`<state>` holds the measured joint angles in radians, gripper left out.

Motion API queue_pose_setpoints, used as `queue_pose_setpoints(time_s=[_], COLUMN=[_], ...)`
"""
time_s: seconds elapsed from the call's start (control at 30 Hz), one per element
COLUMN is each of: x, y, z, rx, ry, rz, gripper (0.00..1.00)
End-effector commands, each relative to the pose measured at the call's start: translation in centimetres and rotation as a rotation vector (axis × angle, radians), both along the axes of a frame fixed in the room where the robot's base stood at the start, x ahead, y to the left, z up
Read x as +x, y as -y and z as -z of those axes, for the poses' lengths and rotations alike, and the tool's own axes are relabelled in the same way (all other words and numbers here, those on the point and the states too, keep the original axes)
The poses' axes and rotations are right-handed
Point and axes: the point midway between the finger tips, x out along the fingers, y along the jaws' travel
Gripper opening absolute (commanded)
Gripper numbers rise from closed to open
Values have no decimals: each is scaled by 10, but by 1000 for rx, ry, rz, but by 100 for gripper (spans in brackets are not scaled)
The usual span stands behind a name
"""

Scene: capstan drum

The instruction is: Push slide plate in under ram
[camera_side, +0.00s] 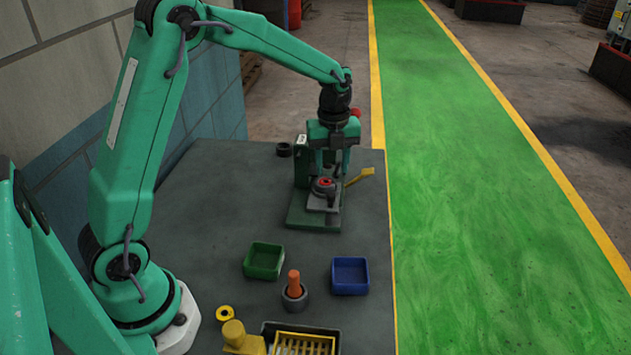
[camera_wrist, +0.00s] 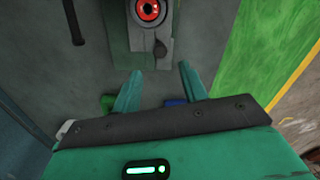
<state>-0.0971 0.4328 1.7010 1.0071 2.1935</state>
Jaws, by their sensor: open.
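The slide plate (camera_side: 324,203) is a light grey plate on the green press base (camera_side: 312,222). A dark round part with a red ring (camera_side: 325,183) sits on it. In the wrist view the slide plate (camera_wrist: 159,57) and the red ring (camera_wrist: 150,11) show beyond my fingertips, with a small dark knob (camera_wrist: 160,48) on the plate. My gripper (camera_side: 332,171) is open over the press, its fingers pointing down close to the plate. In the wrist view my gripper (camera_wrist: 158,70) has nothing between its fingers. The ram is hidden behind my gripper, and I cannot tell whether a finger touches the plate.
A yellow lever (camera_side: 360,176) sticks out right of the press. A green bin (camera_side: 263,261), a blue bin (camera_side: 350,276) and an orange peg in a dark holder (camera_side: 294,288) stand nearer the camera. A yellow rack (camera_side: 303,344) is at the front.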

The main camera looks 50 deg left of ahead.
Motion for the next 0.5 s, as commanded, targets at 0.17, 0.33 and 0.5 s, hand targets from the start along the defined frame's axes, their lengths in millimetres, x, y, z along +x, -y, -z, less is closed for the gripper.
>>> queue_pose_setpoints(time_s=[0.17, 0.33, 0.5], x=[0, -1, -1], y=[0, 0, 0], z=[8, 25, 46], rx=[-1, -1, 0], ry=[-3, -5, -4], rz=[-1, -2, -2], gripper=[43, 43, 43])
